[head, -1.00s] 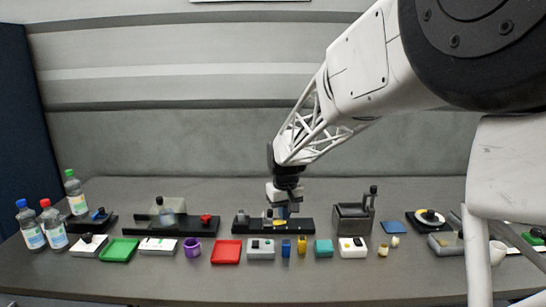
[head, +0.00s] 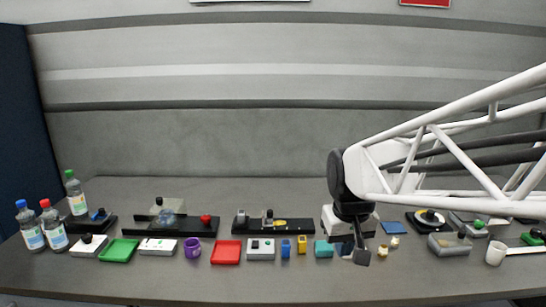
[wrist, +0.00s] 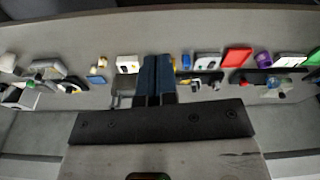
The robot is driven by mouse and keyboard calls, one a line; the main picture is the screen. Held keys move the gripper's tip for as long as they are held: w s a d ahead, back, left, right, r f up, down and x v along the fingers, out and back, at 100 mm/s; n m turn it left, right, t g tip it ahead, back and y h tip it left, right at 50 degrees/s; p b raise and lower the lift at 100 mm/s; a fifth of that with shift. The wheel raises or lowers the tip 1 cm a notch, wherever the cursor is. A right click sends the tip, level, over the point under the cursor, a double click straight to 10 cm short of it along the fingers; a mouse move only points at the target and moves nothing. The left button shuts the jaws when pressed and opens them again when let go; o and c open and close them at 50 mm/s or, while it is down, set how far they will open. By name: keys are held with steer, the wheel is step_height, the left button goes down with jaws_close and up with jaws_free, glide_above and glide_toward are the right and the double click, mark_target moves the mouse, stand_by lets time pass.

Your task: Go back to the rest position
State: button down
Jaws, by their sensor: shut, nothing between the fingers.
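My gripper (head: 361,256) hangs at the right of centre in the head view, above the near part of the table and apart from the things on it. In the wrist view my gripper (wrist: 158,60) shows its two blue-grey fingers side by side, shut with nothing between them. The long black device (head: 294,226) with a yellow part stands at the middle of the table, left of my gripper. My wrist hides the open grey box and most of the white box behind it in the head view.
A red tray (head: 226,252), a green tray (head: 118,250), a purple cup (head: 192,248) and small blocks line the front. Several bottles (head: 53,226) stand at the left. A white mug (head: 495,253) is at the right. The back of the table is clear.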

steer(key=s+d+f+m, duration=0.1)
steer(key=s+d, duration=0.1)
steer(key=s, duration=0.6)
steer(key=s+d+f, duration=0.1)
steer(key=s+d, duration=0.1)
steer(key=s, duration=0.6)
steer(key=shift+s+f+m+t, duration=0.2)
steer(key=shift+f+m+t, duration=0.15)
steer(key=shift+m+t, duration=0.05)
